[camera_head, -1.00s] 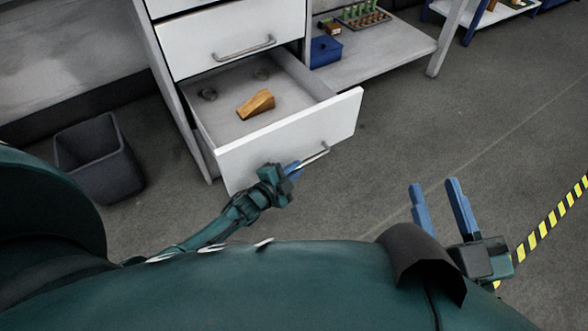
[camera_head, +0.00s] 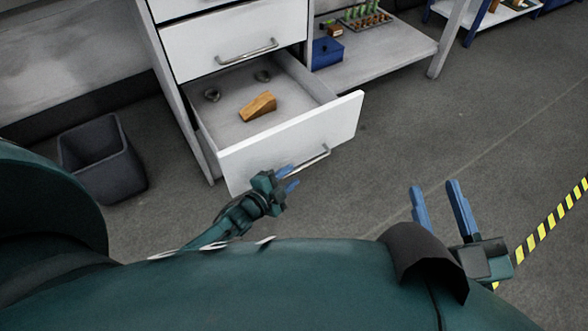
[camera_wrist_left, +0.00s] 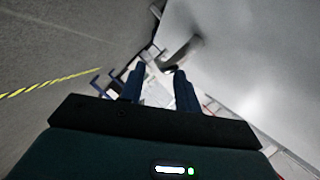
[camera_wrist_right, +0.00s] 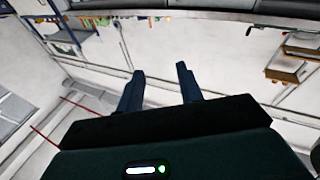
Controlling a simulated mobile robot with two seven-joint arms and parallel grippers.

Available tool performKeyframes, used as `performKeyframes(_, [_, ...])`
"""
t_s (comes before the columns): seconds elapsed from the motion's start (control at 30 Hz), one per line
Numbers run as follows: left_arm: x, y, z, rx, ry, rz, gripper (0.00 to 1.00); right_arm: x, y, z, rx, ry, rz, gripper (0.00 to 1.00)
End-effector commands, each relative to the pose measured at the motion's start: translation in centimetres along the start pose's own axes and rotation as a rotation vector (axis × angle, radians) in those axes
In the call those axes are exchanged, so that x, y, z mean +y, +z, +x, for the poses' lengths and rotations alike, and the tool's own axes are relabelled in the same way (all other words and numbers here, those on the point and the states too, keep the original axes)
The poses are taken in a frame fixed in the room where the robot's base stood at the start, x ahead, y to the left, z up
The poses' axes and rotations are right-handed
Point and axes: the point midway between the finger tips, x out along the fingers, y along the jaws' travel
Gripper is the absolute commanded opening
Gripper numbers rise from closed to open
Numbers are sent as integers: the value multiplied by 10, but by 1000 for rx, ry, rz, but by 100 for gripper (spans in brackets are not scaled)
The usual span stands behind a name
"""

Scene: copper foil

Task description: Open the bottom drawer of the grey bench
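The bottom drawer (camera_head: 305,137) of the grey bench is pulled well out, with its inside showing. A wooden wedge-shaped block (camera_head: 258,106) and two small round grey items (camera_head: 212,94) lie in it. Its bar handle (camera_head: 313,160) is on the front panel. My left gripper (camera_head: 291,177) is just in front of the panel, by the left part of the handle. Its blue fingers are apart and nothing shows between them. In the left wrist view the handle (camera_wrist_left: 181,52) appears blurred beyond the open fingers. My right gripper (camera_head: 436,195) is open and empty, over the floor to the right.
The drawer above (camera_head: 232,45) is shut. A dark bin (camera_head: 102,158) stands on the floor at the left. A shelf (camera_head: 385,57) with a blue box (camera_head: 327,51) is right of the drawers. Floor right of the drawer is clear up to the yellow-black tape (camera_head: 553,222).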

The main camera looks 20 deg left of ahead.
Motion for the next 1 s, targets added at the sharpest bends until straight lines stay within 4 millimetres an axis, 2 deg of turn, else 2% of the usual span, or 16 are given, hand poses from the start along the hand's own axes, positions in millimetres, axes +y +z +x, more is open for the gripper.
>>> performKeyframes(0.03, [-3,-2,-15,-4,3,0,33,1,-4,1,-12,1,-15,36])
performKeyframes(0.2, [-3,-1,-54,-4,3,1,33,3,0,-4,-46,8,-54,36])
performKeyframes(0.43, [-2,0,-90,-3,2,1,33,5,5,-8,-71,17,-89,36])
performKeyframes(0.63, [-1,1,-100,-2,1,1,33,4,9,-11,-83,18,-94,36])
performKeyframes(1.0, [0,1,-100,-2,1,1,33,4,11,-10,-85,20,-93,36])
